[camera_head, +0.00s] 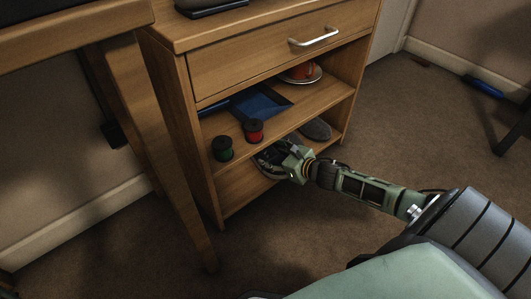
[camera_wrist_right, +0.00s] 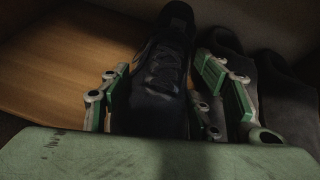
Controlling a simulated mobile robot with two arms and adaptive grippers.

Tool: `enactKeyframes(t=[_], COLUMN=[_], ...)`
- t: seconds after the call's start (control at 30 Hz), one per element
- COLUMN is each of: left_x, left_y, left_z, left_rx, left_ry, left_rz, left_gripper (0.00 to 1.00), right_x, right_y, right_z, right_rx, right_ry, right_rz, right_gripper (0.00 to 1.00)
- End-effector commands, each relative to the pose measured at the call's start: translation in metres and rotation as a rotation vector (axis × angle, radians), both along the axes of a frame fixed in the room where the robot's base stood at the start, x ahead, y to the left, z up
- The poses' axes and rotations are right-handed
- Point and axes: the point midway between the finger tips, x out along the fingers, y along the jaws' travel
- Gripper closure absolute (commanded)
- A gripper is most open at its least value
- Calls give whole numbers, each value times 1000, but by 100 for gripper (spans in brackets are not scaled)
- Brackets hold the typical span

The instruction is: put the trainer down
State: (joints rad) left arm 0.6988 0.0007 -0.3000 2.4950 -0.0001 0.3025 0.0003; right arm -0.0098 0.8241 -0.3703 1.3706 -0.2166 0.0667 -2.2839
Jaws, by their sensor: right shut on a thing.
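The trainer (camera_wrist_right: 158,85) is dark with laces and shows between the fingers of my right gripper (camera_wrist_right: 160,105) in the right wrist view. The gripper is shut on it, one finger on each side. In the head view, my right gripper (camera_head: 292,163) reaches into the bottom compartment of the wooden cabinet (camera_head: 222,199). The trainer (camera_head: 267,163) is partly hidden there by the gripper and the shelf above. It is at or just above the cabinet floor (camera_wrist_right: 60,75); I cannot tell whether it touches. My left gripper is not in view.
A grey shoe (camera_head: 316,129) is to the right in the bottom compartment. The shelf above holds a green spool (camera_head: 222,148), a red spool (camera_head: 253,130), a blue dustpan (camera_head: 262,103) and a red cup (camera_head: 301,71) on a saucer. A desk leg (camera_head: 160,140) stands to the left.

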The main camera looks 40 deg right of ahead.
Motion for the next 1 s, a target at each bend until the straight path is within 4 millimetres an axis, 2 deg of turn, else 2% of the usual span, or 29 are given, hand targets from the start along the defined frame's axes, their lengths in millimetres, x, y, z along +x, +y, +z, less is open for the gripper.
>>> enactKeyframes(t=[0.27,0.63,0.67,0.83,1.0], left_x=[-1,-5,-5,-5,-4], left_y=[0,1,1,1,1], left_z=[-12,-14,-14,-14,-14], left_rx=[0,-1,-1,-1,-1], left_ry=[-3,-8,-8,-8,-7], left_rz=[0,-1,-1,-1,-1], left_gripper=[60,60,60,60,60], right_x=[35,33,33,33,33], right_y=[5,5,5,5,5], right_z=[1,-1,-2,-2,-2], right_rx=[-2,-1,-1,-1,0], right_ry=[-7,-1,1,1,0], right_rz=[0,1,0,0,0], right_gripper=[91,91,41,26,24])
